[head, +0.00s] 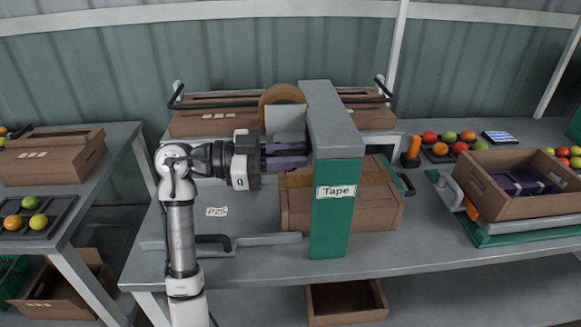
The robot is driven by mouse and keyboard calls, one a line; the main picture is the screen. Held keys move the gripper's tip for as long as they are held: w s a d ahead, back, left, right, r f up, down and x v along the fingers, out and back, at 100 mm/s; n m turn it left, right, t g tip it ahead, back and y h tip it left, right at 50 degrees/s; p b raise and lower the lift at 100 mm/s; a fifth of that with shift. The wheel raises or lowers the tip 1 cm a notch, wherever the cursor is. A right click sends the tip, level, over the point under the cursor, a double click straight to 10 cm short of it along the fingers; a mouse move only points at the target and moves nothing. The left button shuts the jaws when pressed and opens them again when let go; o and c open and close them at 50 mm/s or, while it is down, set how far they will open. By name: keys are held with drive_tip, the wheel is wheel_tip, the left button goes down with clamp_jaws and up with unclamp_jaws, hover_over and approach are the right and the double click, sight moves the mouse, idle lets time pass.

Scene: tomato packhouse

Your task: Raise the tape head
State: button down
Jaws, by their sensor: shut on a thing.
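The tape machine is a green post (333,220) marked "Tape" with a grey arm on top. Its tape head (289,121) is a grey block with a brown tape roll (283,94) above it, on the left side of the post. A closed cardboard box (375,205) lies beneath the head and behind the post. My gripper (302,156) reaches in from the left, its purple fingers shut on the tape head at its lower part. The exact grip point is partly hidden by the post and fingers.
Behind stands a cardboard box (205,123) with black rails. On the right are a fruit tray (440,158) and an open box (515,207) with a purple item inside. A side table (85,190) stands left. The grey bench (265,262) has free room in front.

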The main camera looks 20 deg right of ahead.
drive_tip(key=shift+r, duration=0.35)
drive_tip(key=c, duration=1.4)
unclamp_jaws()
drive_tip(key=shift+o, duration=0.2)
drive_tip(key=shift+f, duration=0.1)
drive_tip(key=shift+w+a, duration=0.2)
drive_tip(key=shift+a, duration=0.3)
drive_tip(key=b+v, duration=0.3)
drive_tip(key=v, duration=0.9)
drive_tip(key=shift+a, duration=0.4)
drive_tip(key=shift+w, duration=0.1)
